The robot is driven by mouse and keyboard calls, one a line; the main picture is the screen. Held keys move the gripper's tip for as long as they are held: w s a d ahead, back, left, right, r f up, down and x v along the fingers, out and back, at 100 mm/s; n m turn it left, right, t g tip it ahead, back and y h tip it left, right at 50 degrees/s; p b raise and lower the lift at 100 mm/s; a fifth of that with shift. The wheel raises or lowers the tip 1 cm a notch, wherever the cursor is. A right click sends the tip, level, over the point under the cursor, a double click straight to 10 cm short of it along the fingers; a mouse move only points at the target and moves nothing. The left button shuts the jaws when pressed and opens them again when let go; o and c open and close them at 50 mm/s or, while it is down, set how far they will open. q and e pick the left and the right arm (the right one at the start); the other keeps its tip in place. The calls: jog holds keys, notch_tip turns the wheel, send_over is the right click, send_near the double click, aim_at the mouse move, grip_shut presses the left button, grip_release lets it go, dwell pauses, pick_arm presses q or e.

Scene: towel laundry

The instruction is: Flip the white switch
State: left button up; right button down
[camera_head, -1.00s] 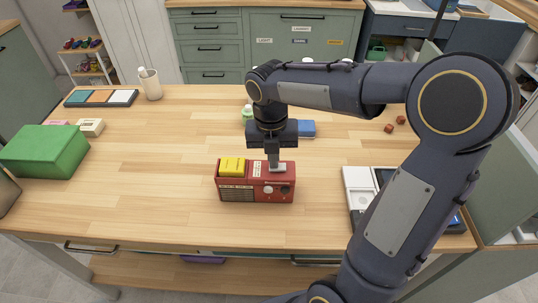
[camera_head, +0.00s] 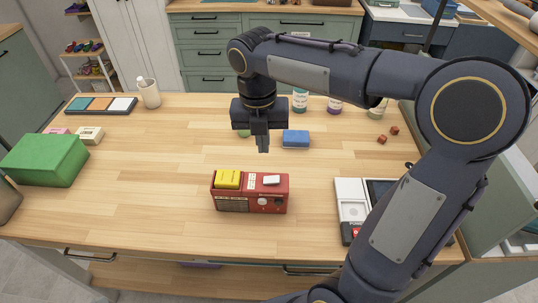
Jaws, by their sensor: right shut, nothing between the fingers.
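The white switch (camera_head: 271,180) is on the top right of a small red box (camera_head: 235,204) like a radio, on the wooden table. A yellow block (camera_head: 228,179) is on the top left of the box, with a white label between it and the switch. I cannot tell which way the switch is set. My right gripper (camera_head: 262,148) points down, shut and empty, above and behind the box, apart from the switch. My left gripper is not in view.
A blue block (camera_head: 295,138) lies behind the box, near the gripper. A green box (camera_head: 45,160) is at the left. A white and black device (camera_head: 349,208) stands at the right, partly behind my arm.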

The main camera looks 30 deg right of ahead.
notch_tip(320, 180, up, 4)
jog(key=shift+f, duration=0.1)
jog(key=shift+d, duration=0.1)
dwell(0.4)
